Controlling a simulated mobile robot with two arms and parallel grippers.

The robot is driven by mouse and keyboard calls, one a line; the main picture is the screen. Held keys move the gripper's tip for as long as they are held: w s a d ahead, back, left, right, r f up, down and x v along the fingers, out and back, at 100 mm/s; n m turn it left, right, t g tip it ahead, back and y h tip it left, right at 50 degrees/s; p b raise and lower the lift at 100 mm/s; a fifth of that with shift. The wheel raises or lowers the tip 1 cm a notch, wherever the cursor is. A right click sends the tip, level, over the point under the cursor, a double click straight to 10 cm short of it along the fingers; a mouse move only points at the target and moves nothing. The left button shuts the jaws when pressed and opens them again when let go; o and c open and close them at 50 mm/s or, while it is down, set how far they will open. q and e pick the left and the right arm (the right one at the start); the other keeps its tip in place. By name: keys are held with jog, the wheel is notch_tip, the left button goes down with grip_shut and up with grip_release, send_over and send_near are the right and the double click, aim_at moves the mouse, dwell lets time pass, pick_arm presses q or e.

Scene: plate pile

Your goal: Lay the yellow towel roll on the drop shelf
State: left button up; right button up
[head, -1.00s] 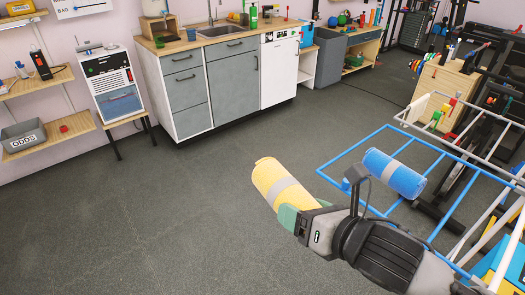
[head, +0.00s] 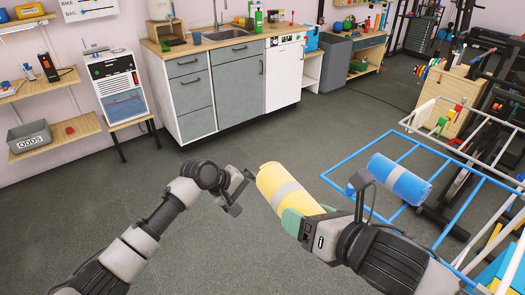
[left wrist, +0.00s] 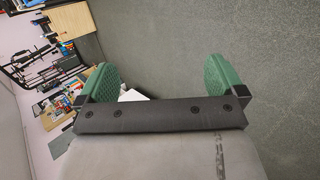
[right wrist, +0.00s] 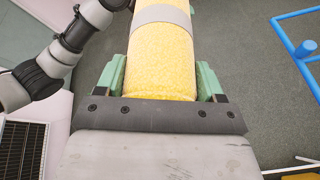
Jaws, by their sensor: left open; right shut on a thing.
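The yellow towel roll (head: 285,190) has a grey band around its middle. My right gripper (head: 300,222) is shut on its near end and holds it above the floor. The right wrist view shows the yellow towel roll (right wrist: 160,60) between the green fingers. My left gripper (head: 236,192) is just left of the roll in the head view. It is open and empty in the left wrist view (left wrist: 160,80), with its green fingers wide apart. I cannot tell which shelf is the drop shelf.
A blue towel roll (head: 400,179) lies on a blue wire rack (head: 345,160) at the right. Wall shelves (head: 55,137) at the left hold an ODDS bin (head: 30,136). A counter with a sink (head: 225,33) stands at the back. The middle floor is clear.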

pick_arm(q)
jog(key=s+d+r+g, duration=0.1)
jog(key=s+r, duration=0.1)
jog(key=r, duration=0.5)
jog(key=s+d+r+m+g, duration=0.1)
jog(key=s+d+r, duration=0.1)
jog(key=r, duration=0.5)
jog(key=s+d+r+g, duration=0.1)
jog(key=s+r, duration=0.3)
jog(key=r, duration=0.4)
jog(key=shift+d+r+m, duration=0.1)
jog(key=shift+d+m, duration=0.15)
jog(key=shift+m, duration=0.05)
pick_arm(e)
jog(key=shift+s, duration=0.1)
pick_arm(q)
jog(key=g+y, duration=0.1)
jog(key=g, duration=0.2)
send_near(288, 194)
jog(key=x, duration=1.2)
jog(key=shift+d+f, duration=0.1)
jog(key=shift+f, duration=0.15)
jog(key=c, duration=1.1)
